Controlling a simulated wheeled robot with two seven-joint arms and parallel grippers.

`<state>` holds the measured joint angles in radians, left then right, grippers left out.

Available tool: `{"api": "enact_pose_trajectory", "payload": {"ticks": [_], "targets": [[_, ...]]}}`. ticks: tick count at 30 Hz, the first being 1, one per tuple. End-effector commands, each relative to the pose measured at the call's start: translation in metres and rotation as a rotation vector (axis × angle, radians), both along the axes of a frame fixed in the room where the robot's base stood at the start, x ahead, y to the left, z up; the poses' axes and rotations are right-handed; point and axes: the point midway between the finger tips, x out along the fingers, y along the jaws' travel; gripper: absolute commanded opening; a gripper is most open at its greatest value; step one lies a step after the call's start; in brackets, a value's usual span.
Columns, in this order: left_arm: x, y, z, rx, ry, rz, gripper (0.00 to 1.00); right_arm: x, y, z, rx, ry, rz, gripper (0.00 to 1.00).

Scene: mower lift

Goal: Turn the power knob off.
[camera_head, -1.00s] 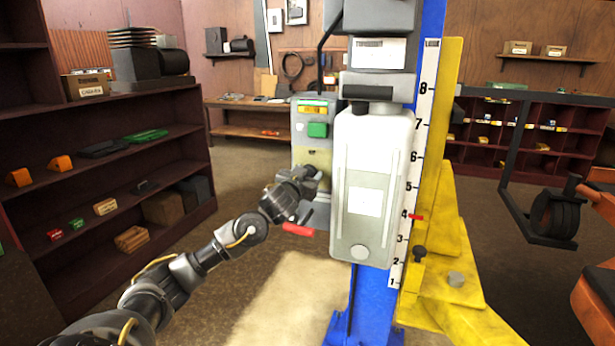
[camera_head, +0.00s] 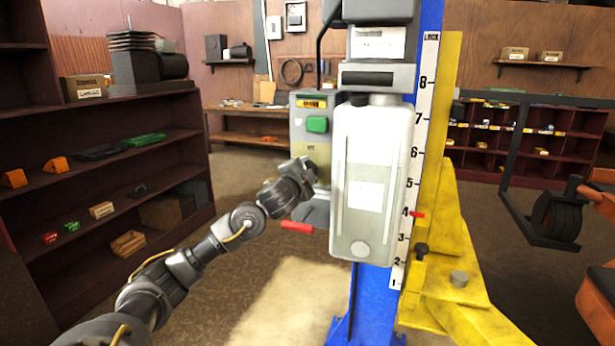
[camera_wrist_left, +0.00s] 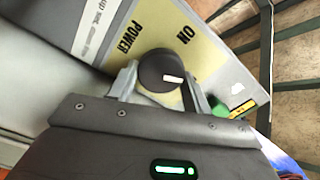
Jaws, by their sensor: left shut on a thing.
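The power knob (camera_wrist_left: 160,68) is a round black knob with a short white mark, seen in the left wrist view. It sits on a yellowish label plate (camera_wrist_left: 178,42) printed "POWER" and "ON", on the grey control box (camera_head: 299,130). My left gripper (camera_wrist_left: 158,88) has a finger on each side of the knob and is shut on it. In the head view, my left gripper (camera_head: 308,172) is at the lower part of the box and hides the knob. A green button (camera_head: 317,124) is higher on the box. My right gripper is not in view.
A pale tank (camera_head: 368,150) on the blue lift post (camera_head: 369,300) stands close right of my left gripper. A red handle (camera_head: 296,227) sticks out just below it. A dark shelf (camera_head: 120,200) stands at the left. The yellow lift frame (camera_head: 455,280) is at the right.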

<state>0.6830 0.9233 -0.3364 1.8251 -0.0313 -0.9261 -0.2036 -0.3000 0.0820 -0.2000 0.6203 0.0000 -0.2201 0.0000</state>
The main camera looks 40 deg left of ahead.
Motion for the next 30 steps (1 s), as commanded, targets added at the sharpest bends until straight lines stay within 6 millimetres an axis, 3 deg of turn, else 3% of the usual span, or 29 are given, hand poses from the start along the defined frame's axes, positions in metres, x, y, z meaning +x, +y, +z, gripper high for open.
{"api": "enact_pose_trajectory", "payload": {"ticks": [15,30], "targets": [[0.0,-0.001,-0.004,0.339,0.118,-0.001,0.26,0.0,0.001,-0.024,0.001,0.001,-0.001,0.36],[0.0,-0.001,-0.004,0.42,0.149,-0.002,0.26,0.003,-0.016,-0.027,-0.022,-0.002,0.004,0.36]]}}
